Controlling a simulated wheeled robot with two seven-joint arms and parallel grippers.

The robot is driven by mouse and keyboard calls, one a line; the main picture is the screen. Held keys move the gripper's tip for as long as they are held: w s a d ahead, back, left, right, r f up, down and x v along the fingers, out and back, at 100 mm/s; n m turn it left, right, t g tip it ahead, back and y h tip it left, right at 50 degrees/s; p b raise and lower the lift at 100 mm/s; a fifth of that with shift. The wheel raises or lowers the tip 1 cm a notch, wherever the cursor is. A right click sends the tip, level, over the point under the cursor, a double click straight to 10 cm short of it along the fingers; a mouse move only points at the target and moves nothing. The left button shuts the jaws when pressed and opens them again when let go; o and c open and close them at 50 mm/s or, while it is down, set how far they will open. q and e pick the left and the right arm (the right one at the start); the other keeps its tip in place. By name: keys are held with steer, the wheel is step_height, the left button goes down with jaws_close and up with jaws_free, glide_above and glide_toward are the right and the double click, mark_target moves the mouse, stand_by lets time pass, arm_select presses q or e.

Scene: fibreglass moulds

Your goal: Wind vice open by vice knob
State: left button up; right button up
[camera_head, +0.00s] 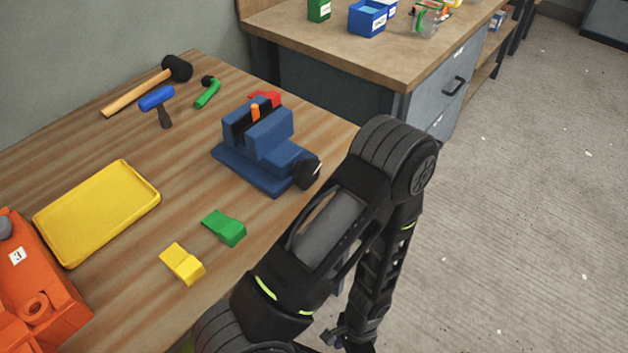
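The blue vice (265,143) stands on the wooden workbench towards its right edge. Its black vice knob (307,173) is at the vice's right front end, close to the bench edge. A small orange piece (255,112) shows at the jaws; I cannot tell whether it is clamped. One of my black arms rises from the bottom, bends at the right of the vice and runs back down. Its upper part comes close to the knob in the picture, with no contact visible.
A mallet (140,88), a blue-headed hammer (157,100) and a green tool (208,93) lie behind. An orange machine (40,300) fills the near left.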

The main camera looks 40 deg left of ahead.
arm_select(q)
steer(key=w+a+m+y+b, duration=0.1)
steer(key=a+m+y+b, duration=0.1)
steer(key=a+m+y, duration=0.4)
steer(key=m+t+y+b, duration=0.35)
steer(key=m+y, duration=0.35)
steer(key=y, duration=0.6)
glide_toward(312, 178)
steer(key=a, duration=0.2)
steer(key=shift+w+a+r+g+b, duration=0.15)
steer(key=shift+a+r+g+b, duration=0.1)
steer(key=shift+g+b, duration=0.15)
steer(key=shift+a+f+b, duration=0.1)
steer(key=shift+a+b, duration=0.45)
steer(key=shift+a, duration=3.35)
